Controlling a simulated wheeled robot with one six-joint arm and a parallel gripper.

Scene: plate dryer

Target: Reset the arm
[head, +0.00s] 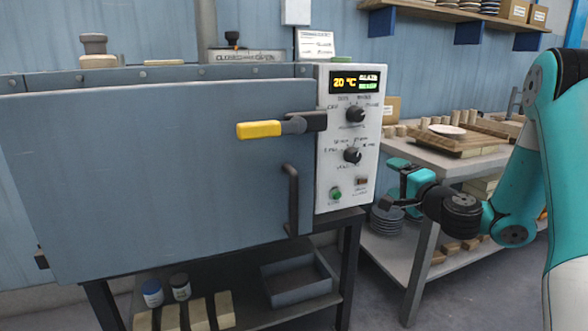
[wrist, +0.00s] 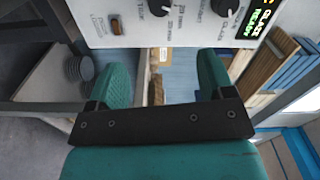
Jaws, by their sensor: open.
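My gripper (head: 394,184) is at the right of the head view, in front of the side table and right of the dryer's control panel. In the wrist view my gripper (wrist: 162,85) has its two teal fingers spread apart with nothing between them. The dryer (head: 160,185) is a large grey box with its front door closed or nearly so. Its yellow-tipped latch handle (head: 262,129) points left. The white control panel (head: 347,140) has black knobs and a display reading 20 °C with a green line below; the wrist view shows "GLAZE READY".
A side table (head: 450,165) behind my gripper holds a wooden board with a white plate (head: 447,130) and several small cylinders. A black vertical door handle (head: 291,200) sticks out from the dryer. Under the dryer, a shelf holds jars, blocks and a grey tray (head: 298,279).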

